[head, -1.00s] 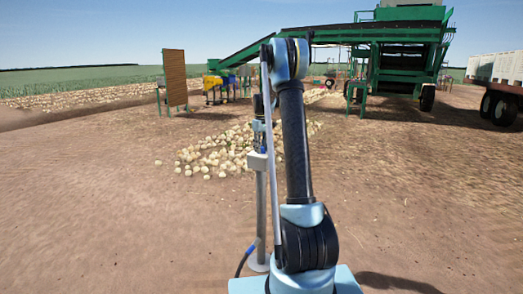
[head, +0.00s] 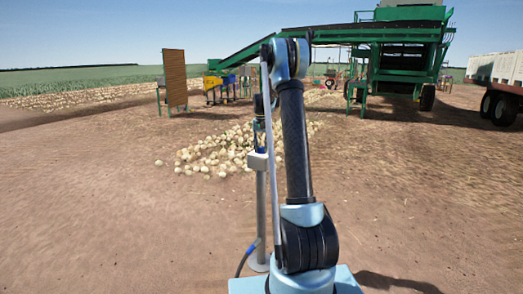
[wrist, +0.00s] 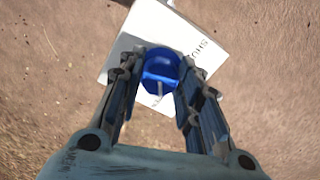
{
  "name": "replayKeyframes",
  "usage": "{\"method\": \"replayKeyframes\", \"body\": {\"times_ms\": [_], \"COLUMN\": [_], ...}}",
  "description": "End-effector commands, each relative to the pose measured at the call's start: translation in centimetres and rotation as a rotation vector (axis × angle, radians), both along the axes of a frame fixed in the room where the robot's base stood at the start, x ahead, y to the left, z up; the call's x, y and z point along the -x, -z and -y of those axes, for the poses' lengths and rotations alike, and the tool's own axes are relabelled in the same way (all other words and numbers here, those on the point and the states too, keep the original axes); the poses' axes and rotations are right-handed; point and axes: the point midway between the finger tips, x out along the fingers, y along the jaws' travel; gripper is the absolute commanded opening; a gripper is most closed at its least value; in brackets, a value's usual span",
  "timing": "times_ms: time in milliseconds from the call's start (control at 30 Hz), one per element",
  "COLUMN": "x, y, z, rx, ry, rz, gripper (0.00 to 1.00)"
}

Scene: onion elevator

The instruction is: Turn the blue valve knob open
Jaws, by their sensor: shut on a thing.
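In the wrist view, the round blue valve knob (wrist: 160,70) sits in front of a white plate (wrist: 120,50) with dark letters, of which "SHU" can be read. My gripper (wrist: 160,75) has one finger on each side of the knob and is shut on it. The fingers cover parts of the knob's left and right sides. The knob and gripper cannot be made out clearly there.
A heap of onions (head: 225,150) lies on bare soil behind the post. A brown board (head: 175,78) and a green elevator machine (head: 405,60) stand farther back. A trailer (head: 497,75) is at the far right. The dirt to both sides is open.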

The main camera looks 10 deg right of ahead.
Motion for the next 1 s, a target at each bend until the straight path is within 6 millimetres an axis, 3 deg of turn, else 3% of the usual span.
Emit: {"method": "replayKeyframes", "body": {"times_ms": [767, 800, 833, 867, 1000], "x": [0.13, 0.11, 0.1, 0.09, 0.06], "y": [0.03, 0.03, 0.03, 0.03, 0.02], "z": [0.04, 0.03, 0.03, 0.03, 0.02], "rx": [0.0, 0.0, 0.0, 0.0, 0.001], "ry": [0.095, 0.095, 0.095, 0.095, 0.095], "rz": [-0.003, -0.002, -0.002, -0.002, -0.001], "gripper": [0.08, 0.41, 0.48, 0.52, 0.52]}}
